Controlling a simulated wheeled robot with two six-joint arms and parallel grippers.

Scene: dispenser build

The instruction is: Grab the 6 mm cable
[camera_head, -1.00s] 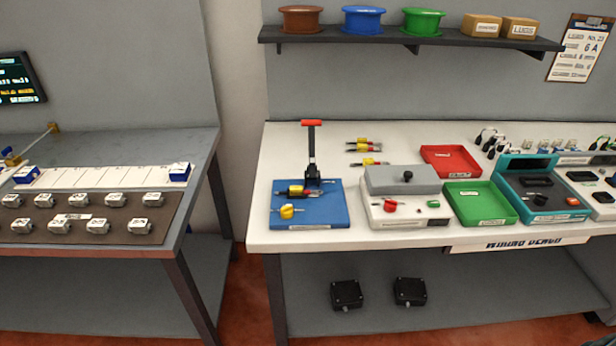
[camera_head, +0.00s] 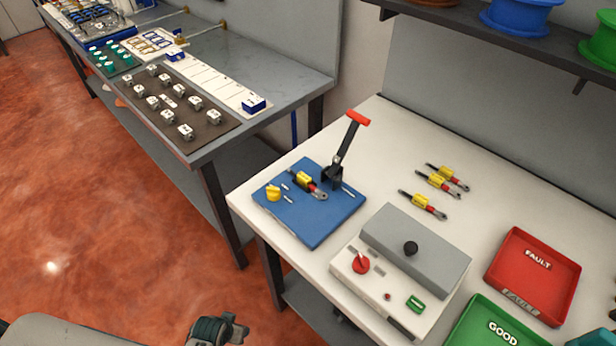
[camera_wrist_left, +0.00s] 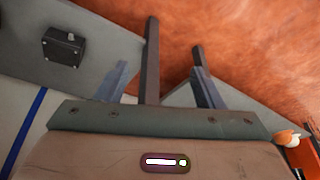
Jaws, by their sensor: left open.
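Several short cables with yellow sleeves and red and metal lug ends are in the head view. Three lie on the white bench: a back cable (camera_head: 447,178), a middle cable (camera_head: 438,185) and a front cable (camera_head: 423,205). Another cable (camera_head: 308,184) lies on the blue crimping base beside the red-handled lever. Size labels are too small to read, so I cannot tell which is 6 mm. My left gripper (camera_wrist_left: 164,78) is open and empty in the left wrist view, over the floor and bench edges, away from the cables. My right gripper is not in view.
The blue base (camera_head: 328,222) holds the lever press (camera_head: 342,155) with its tall handle. A grey tester box (camera_head: 385,300) stands in front, with a red FAULT tray (camera_head: 530,275) and a green GOOD tray (camera_head: 495,332) to the right. Clear bench surrounds the cables.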

